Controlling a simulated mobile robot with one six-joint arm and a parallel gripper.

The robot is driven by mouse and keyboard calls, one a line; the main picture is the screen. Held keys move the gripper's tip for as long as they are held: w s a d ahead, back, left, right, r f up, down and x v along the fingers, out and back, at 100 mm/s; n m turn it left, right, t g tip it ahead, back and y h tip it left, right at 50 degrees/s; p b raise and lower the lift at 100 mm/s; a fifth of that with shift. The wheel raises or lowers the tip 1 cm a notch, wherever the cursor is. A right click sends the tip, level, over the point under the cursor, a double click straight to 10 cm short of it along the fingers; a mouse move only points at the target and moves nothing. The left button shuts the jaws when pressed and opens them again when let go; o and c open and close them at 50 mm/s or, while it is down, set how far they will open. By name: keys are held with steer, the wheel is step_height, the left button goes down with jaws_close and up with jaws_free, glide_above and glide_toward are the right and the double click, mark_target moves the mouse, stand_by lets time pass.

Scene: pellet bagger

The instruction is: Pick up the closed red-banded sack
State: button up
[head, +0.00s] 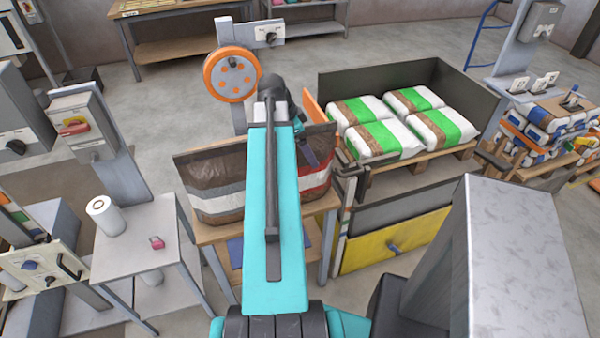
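A brown sack with a red and white band (317,178) stands on a wooden-topped table, just right of my teal arm. A brown part with a grey and white band (213,195) shows left of the arm. My arm hides the middle, so I cannot tell whether these are two sacks. The dark top edges look drawn together, but the closure is not clear. My gripper (309,157) is small and partly hidden at the far end of the arm, close to the red-banded side. I cannot see whether its fingers are apart or touch the sack.
An orange wheel (232,75) stands behind the sacks. Several green-banded white sacks (385,139) lie on a pallet at right, inside a dark low wall (462,97). A yellow-fronted cabinet (395,240) is nearer. A grey side table (135,250) stands left.

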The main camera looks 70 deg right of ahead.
steer(key=shift+c, duration=0.2)
steer(key=c, duration=1.5)
steer(key=shift+c, duration=0.2)
steer(key=shift+r, duration=0.2)
